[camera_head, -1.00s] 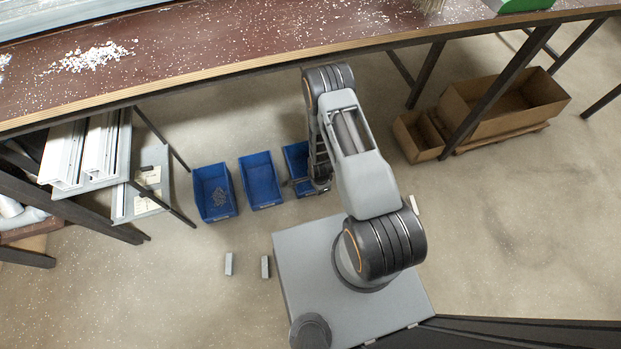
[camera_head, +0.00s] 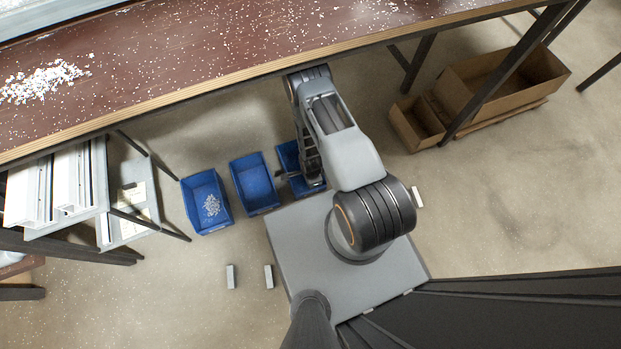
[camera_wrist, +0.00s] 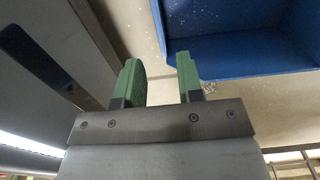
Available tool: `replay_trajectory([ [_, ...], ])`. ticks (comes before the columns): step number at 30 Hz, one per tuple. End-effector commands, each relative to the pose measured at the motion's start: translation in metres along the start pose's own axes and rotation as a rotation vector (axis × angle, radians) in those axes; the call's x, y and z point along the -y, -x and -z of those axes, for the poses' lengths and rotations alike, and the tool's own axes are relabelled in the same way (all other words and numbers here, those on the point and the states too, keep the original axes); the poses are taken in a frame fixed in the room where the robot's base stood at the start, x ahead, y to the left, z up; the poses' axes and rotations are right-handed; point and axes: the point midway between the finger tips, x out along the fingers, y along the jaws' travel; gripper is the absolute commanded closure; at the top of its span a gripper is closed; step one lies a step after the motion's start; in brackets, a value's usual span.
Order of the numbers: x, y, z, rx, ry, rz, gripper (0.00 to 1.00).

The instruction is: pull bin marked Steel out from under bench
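Three blue bins stand in a row on the floor by the bench's front edge. The left bin (camera_head: 192,205) holds small grey pieces. The middle bin (camera_head: 254,181) looks empty. The right bin (camera_head: 288,154) is partly hidden by my arm. I can read no marking on any bin, so I cannot tell which is Steel. My gripper is low beside the right bin, mostly hidden behind my arm in the head view. In the wrist view my gripper (camera_wrist: 161,82) has its two green fingers apart with nothing between them. A blue bin (camera_wrist: 235,52) lies ahead and to the right of them.
The bench (camera_head: 200,70) spans the top, with white shavings on it. A rack with pale profiles (camera_head: 62,190) stands at left. Cardboard boxes (camera_head: 505,85) sit at right by the bench legs. Two small grey blocks (camera_head: 231,276) (camera_head: 268,277) lie on the floor.

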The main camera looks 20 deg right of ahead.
Motion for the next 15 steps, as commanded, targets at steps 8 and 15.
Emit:
replay_trajectory([
  [8, -0.001, -0.019, 0.0, 0.0, 0.0, -0.001, 0.66],
  [15, -0.001, -0.063, 0.0, 0.0, 0.0, -0.001, 0.66],
])
